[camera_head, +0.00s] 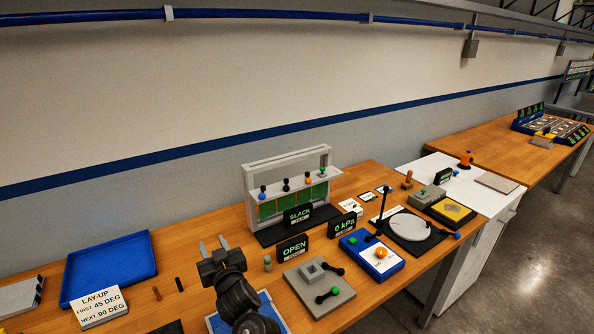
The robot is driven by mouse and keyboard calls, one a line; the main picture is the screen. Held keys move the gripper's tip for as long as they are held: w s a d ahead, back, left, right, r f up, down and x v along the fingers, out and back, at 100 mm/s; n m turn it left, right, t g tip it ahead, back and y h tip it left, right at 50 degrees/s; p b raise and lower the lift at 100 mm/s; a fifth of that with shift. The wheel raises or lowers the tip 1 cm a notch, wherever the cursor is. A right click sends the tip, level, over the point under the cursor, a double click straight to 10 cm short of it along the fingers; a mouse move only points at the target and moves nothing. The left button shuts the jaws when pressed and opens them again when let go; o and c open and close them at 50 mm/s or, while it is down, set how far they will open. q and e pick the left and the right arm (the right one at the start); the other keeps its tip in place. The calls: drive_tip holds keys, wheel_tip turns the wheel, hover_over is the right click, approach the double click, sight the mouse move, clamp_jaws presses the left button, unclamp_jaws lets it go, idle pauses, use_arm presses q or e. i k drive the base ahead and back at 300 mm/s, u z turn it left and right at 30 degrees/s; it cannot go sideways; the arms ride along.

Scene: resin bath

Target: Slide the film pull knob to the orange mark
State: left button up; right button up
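A grey upright frame (249,190) stands at the back of the wooden bench, with green panels behind its bar. A black sign in front reads SLACK (298,215). I cannot tell which knob is the film pull, nor pick out the orange mark. My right gripper is not in view.
A blue tray (68,292) and a LAY-UP card (101,307) lie left of my gripper. An OPEN sign (292,248), a grey block with levers (300,279) and a blue box with an orange knob (352,245) stand to the right. A thin dark post (383,207) rises beyond.

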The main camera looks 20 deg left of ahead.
sight(322, 173)
drive_tip(key=u, duration=0.05)
drive_tip(key=i, duration=1)
drive_tip(key=z, duration=0.75)
